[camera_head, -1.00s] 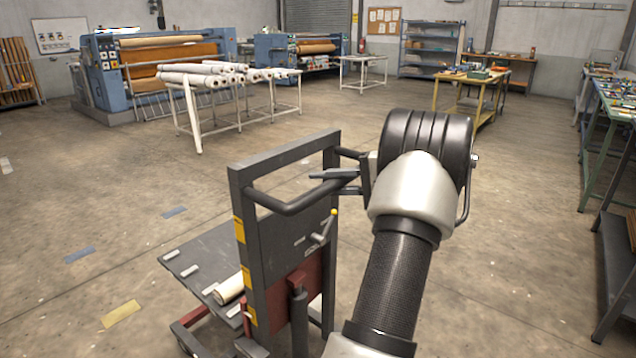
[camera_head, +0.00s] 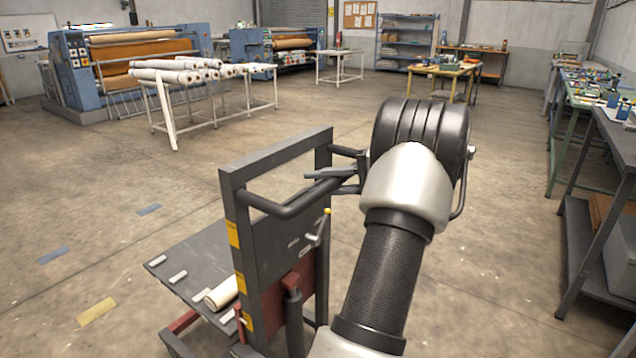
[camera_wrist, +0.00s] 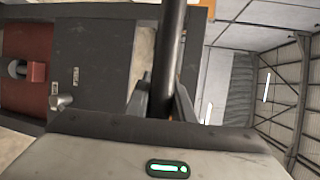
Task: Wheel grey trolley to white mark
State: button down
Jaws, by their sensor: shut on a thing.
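The grey trolley (camera_head: 228,190) stands upright in front of me, with a flat grey platform (camera_head: 190,262) low on its far left side. A pale roll (camera_head: 222,293) lies on the platform. My gripper (camera_head: 335,174) is at the right end of the trolley's handle bar. In the wrist view my gripper (camera_wrist: 165,105) is shut on the dark handle bar (camera_wrist: 172,50), which passes between its fingers. No white mark can be made out for sure on the floor.
Blue tape marks (camera_head: 150,209) and a yellow mark (camera_head: 97,312) lie on the floor at left. A white table with rolls (camera_head: 172,128) stands ahead. Green and grey benches (camera_head: 590,150) line the right side. The middle floor is open.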

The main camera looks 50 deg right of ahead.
jog(key=shift+s+f, duration=0.1)
jog(key=shift+s, duration=0.1)
jog(key=c, duration=1.5)
grip_release()
jog(key=shift+c, duration=0.2)
jog(key=shift+s+d, duration=0.1)
jog(key=shift+s, duration=0.05)
jog(key=p+v, duration=0.3)
jog(key=v, duration=1.4)
jog(key=shift+r, duration=0.25)
jog(key=shift+s, duration=0.1)
